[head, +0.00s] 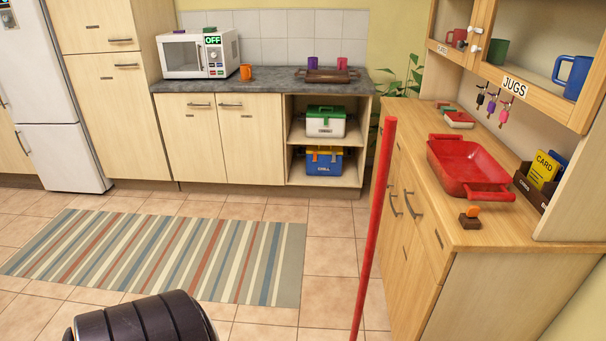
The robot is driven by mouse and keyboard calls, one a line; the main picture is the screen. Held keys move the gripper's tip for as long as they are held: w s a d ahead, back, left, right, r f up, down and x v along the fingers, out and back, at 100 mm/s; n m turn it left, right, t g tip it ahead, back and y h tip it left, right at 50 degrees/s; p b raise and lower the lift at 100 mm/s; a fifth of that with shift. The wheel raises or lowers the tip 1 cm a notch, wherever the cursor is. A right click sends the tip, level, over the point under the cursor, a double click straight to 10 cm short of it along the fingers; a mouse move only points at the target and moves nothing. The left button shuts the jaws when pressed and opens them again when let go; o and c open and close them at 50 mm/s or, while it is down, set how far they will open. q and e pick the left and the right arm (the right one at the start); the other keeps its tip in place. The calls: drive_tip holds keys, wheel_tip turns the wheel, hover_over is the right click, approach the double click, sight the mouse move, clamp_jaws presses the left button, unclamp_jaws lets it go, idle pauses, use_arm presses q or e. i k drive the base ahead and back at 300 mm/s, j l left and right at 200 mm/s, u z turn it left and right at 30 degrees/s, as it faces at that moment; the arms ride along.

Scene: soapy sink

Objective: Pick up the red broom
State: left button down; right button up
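The red broom (374,225) shows as a long, thin red handle in the right half of the head view. It stands nearly upright, its top leaning slightly to the right, in front of the left side of the wooden counter. Its lower end and any bristles are cut off by the bottom edge. I cannot tell what holds it up. A dark rounded part of my own body shows at the bottom left, apart from the broom. Neither of my grippers is in view.
The wooden counter (470,234) on the right holds a red tray (466,160). A striped rug (165,255) lies on the tiled floor to the left. Cabinets with a microwave (197,54) and cool boxes (325,122) stand at the back. The floor between is clear.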

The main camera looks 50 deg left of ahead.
sight(388, 145)
drive_tip(key=u, duration=1.2)
